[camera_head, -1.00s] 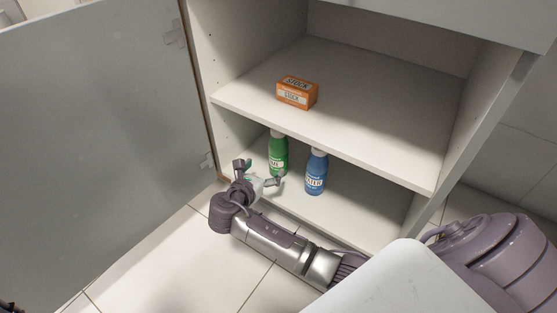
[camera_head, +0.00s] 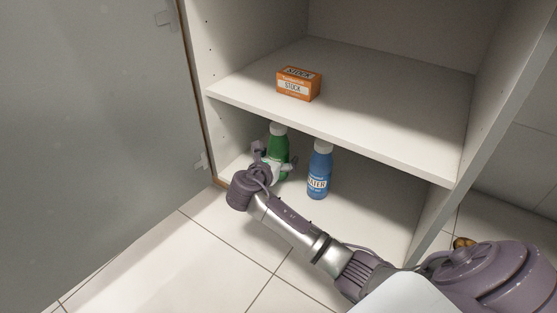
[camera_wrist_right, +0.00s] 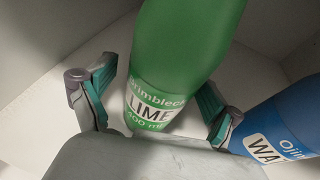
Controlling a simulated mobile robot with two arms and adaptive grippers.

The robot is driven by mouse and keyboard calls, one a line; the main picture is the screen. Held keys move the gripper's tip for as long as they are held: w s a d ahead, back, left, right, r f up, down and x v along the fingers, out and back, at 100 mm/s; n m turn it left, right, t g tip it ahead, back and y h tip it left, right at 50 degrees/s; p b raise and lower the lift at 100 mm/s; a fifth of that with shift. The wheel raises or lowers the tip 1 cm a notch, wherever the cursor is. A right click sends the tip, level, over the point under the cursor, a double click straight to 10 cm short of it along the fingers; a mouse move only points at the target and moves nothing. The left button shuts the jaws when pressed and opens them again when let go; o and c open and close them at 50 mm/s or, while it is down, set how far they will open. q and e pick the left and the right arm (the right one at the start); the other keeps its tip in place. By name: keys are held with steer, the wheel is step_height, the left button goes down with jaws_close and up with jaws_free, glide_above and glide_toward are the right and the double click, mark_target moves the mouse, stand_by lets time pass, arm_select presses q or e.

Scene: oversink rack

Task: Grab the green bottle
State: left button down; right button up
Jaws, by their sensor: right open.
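The green bottle (camera_head: 278,146) stands upright with a white cap on the cabinet's lower level, under the shelf, at the left. My right gripper (camera_head: 273,165) is at the bottle's front, overlapping its lower part in the head view. In the right wrist view the green bottle (camera_wrist_right: 180,65), with a "LIME" label, stands between the two open fingers of my right gripper (camera_wrist_right: 158,108). A gap shows on the left finger's side; whether the right finger touches cannot be told. My left gripper is not in view.
A blue bottle (camera_head: 320,172) stands just right of the green one, close to the right finger in the wrist view (camera_wrist_right: 280,128). An orange box (camera_head: 298,84) lies on the shelf (camera_head: 390,115) above. The open cabinet door (camera_head: 90,120) is at the left.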

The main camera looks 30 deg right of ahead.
steer(key=c, duration=1.5)
steer(key=shift+r, duration=0.1)
steer(key=shift+c, duration=1)
